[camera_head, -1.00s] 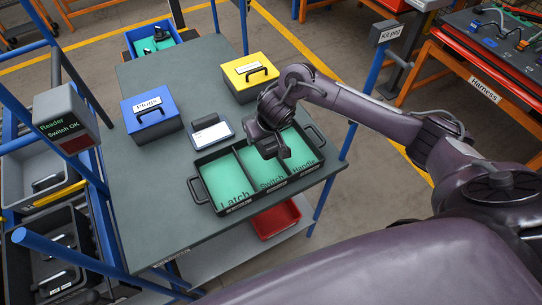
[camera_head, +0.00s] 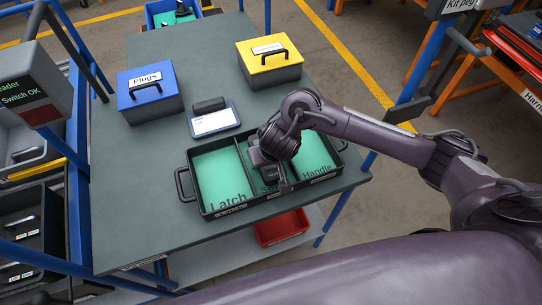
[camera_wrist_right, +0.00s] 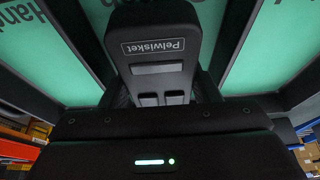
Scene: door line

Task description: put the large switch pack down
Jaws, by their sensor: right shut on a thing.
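The dark switch pack (camera_wrist_right: 160,45), marked "Pelwisket", is held between the fingers of my right gripper (camera_head: 280,184). It fills the upper middle of the right wrist view, with green tray floor on both sides. In the head view my gripper is over the middle compartment, "Switch", of the black kit tray (camera_head: 181,185), and mostly hides the pack and that compartment's label. I cannot tell whether the pack touches the floor. The "Latch" compartment (camera_head: 219,172) on the left and the "Handle" compartment (camera_head: 315,158) on the right look empty. My left gripper is not in view.
The tray is on a grey table (camera_head: 150,235). Behind it are a blue "Plugs" box (camera_head: 150,105), a yellow-lidded box (camera_head: 270,65) and a small tablet (camera_head: 213,121). A reader (camera_head: 28,85) showing "Switch OK" is at left. A red bin (camera_head: 281,229) is below.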

